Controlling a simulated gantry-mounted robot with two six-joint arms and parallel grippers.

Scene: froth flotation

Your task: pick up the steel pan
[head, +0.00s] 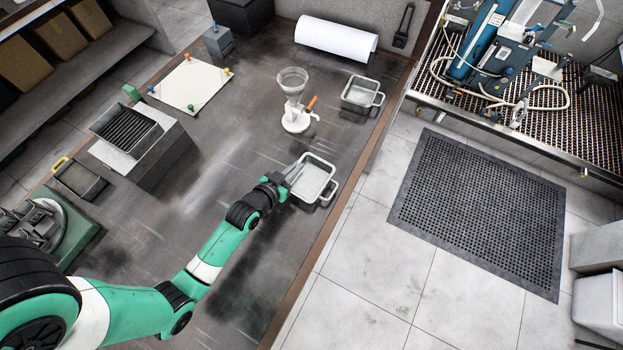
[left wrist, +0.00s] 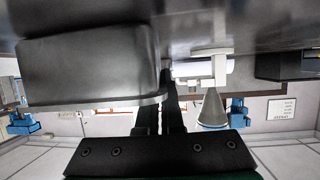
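A steel pan (head: 318,165), a shallow rectangular tray with a looped handle on its lower right side, is near the right edge of the dark bench. My left gripper (head: 294,174) is at its left wall, with the fingers close together at the rim. In the left wrist view the pan (left wrist: 90,65) fills the upper left, and its rim meets the narrow pair of fingers (left wrist: 170,100). The fingers look shut on this wall; the exact contact is partly hidden. I cannot tell whether the pan's base touches the bench. My right gripper is not in view.
A second similar pan (head: 360,93) stands farther back. A funnel on a white stand (head: 293,100) with an orange-handled tool is between them and to the left. A paper roll (head: 336,39), a white board (head: 191,84) and a ribbed box (head: 135,142) stand around. The bench middle is clear.

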